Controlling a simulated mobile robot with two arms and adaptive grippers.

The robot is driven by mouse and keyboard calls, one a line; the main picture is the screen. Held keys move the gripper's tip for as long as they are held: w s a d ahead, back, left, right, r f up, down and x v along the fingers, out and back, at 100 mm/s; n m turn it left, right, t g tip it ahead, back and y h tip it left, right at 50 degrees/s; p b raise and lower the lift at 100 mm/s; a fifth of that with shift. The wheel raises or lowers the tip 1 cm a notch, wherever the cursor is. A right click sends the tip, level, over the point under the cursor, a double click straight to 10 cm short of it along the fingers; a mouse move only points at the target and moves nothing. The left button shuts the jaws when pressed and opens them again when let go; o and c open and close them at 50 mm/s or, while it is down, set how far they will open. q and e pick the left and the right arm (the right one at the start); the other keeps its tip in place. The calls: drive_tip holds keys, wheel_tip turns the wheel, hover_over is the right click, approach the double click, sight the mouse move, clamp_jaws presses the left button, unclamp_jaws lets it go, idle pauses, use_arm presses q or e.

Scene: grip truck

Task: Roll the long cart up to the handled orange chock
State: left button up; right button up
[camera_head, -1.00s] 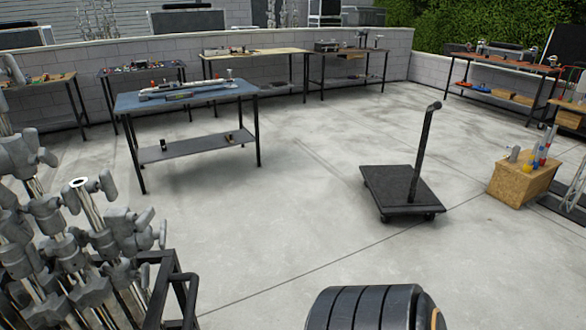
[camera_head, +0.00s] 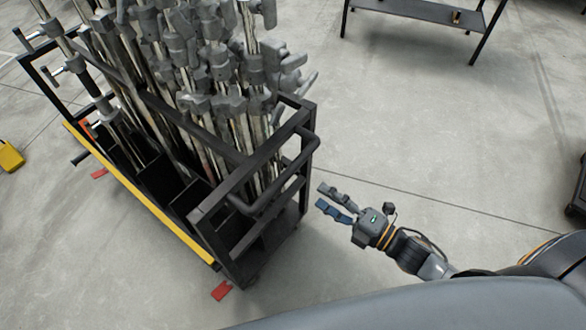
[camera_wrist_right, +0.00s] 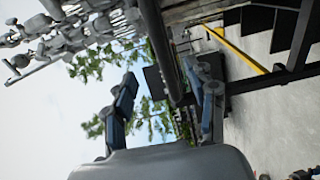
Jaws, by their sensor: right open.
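The long cart (camera_head: 205,205) is a black frame with a yellow side rail, loaded with metal stands, in the left half of the head view. Its handle bar (camera_head: 285,175) is at the end nearest my right gripper. My right gripper (camera_head: 328,199) is open, just right of that handle and apart from it in the head view. In the right wrist view a dark bar of the cart (camera_wrist_right: 162,45) shows beyond and between the open fingers (camera_wrist_right: 168,100). I cannot make out a handled orange chock. My left gripper is not in view.
A yellow block (camera_head: 10,157) sits on the floor at the left edge. Flat red marks (camera_head: 221,290) lie by the cart's base. A table with a lower shelf (camera_head: 420,12) stands at the top. The concrete between it and my arm is clear.

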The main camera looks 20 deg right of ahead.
sight(291, 176)
drive_tip(key=b+x, duration=0.1)
drive_tip(key=x, duration=0.9)
drive_tip(key=shift+w+a, duration=0.2)
drive_tip(key=shift+w, duration=0.15)
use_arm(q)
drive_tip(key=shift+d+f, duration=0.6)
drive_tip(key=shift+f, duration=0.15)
use_arm(e)
drive_tip(key=shift+w+a, duration=0.3)
drive_tip(key=shift+w, duration=0.1)
drive_tip(key=shift+c, duration=0.2)
clamp_jaws()
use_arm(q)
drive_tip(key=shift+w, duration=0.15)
